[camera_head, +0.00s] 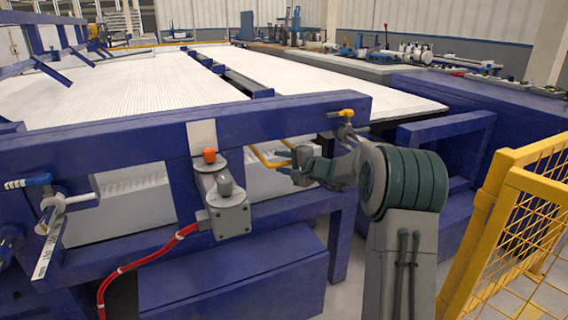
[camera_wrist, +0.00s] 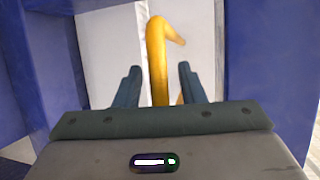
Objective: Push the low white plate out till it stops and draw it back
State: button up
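The low white plate (camera_wrist: 195,45) fills the gap between blue frame posts in the wrist view. In the head view a pale low panel (camera_head: 262,180) shows below the blue crossbeam, partly hidden by my arm. A yellow bent handle (camera_wrist: 158,60) stands in front of the plate; it also shows in the head view (camera_head: 268,158). My gripper (camera_wrist: 155,85) is open, with one finger on each side of the yellow handle and visible gaps to it. In the head view my gripper (camera_head: 284,163) is at the handle, under the crossbeam.
The blue crossbeam (camera_head: 110,150) runs just above my gripper. A grey actuator with an orange knob (camera_head: 209,155) and a red cable (camera_head: 150,258) is to the left. A yellow mesh fence (camera_head: 515,220) stands close on the right. Blue posts flank the wrist view.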

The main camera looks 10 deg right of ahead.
jog(key=p+v, duration=0.2)
jog(key=v, duration=1.1)
jog(key=shift+s+d, duration=0.2)
jog(key=shift+s, duration=0.15)
jog(key=shift+a+r, duration=0.1)
